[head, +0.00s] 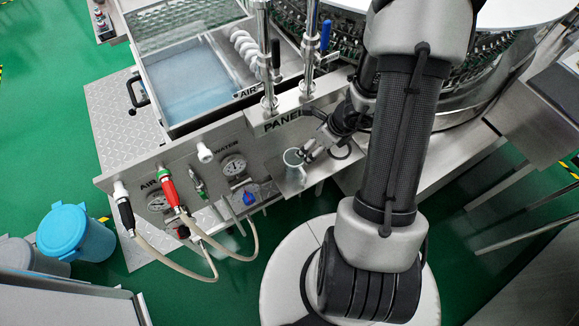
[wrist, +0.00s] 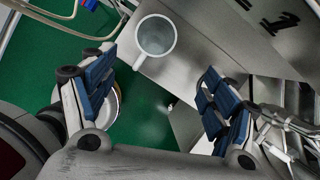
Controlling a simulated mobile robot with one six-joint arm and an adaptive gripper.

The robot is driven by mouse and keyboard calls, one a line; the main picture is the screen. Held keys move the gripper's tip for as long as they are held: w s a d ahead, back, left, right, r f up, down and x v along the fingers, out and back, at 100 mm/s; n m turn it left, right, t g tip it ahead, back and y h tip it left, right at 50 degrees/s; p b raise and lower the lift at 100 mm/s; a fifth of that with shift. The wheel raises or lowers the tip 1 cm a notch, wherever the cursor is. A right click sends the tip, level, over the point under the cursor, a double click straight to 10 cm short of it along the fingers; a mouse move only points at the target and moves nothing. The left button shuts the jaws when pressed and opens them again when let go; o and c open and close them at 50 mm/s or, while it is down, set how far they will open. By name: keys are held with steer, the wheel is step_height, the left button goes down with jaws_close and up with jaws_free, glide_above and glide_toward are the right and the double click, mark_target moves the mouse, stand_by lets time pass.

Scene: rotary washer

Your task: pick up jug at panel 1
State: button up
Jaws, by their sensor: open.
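The jug (head: 293,159) is a small translucent grey-white cup with a handle. It stands upright on a narrow metal shelf (head: 333,171) below the panel 1 sign (head: 283,122). In the wrist view the jug (wrist: 156,38) is at the top, seen from above and empty, with its handle toward the lower left. My gripper (head: 308,156) is just right of the jug in the head view. In the wrist view my open gripper (wrist: 155,92) has its blue-padded fingers spread wide, with the jug beyond the fingertips. The gripper holds nothing.
The panel front carries gauges (head: 233,167), valves and hoses (head: 205,250) left of the jug. Vertical metal pipes (head: 266,60) with a black and a blue lever (head: 325,35) rise behind it.

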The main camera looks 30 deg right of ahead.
steer(key=b, duration=0.4)
glide_toward(297, 159)
steer(key=a+f+b, duration=0.2)
steer(key=a+f, duration=0.1)
steer(key=shift+a, duration=0.1)
steer(key=shift+w+f, duration=0.2)
steer(key=shift+f, duration=0.05)
steer(key=c, duration=1.2)
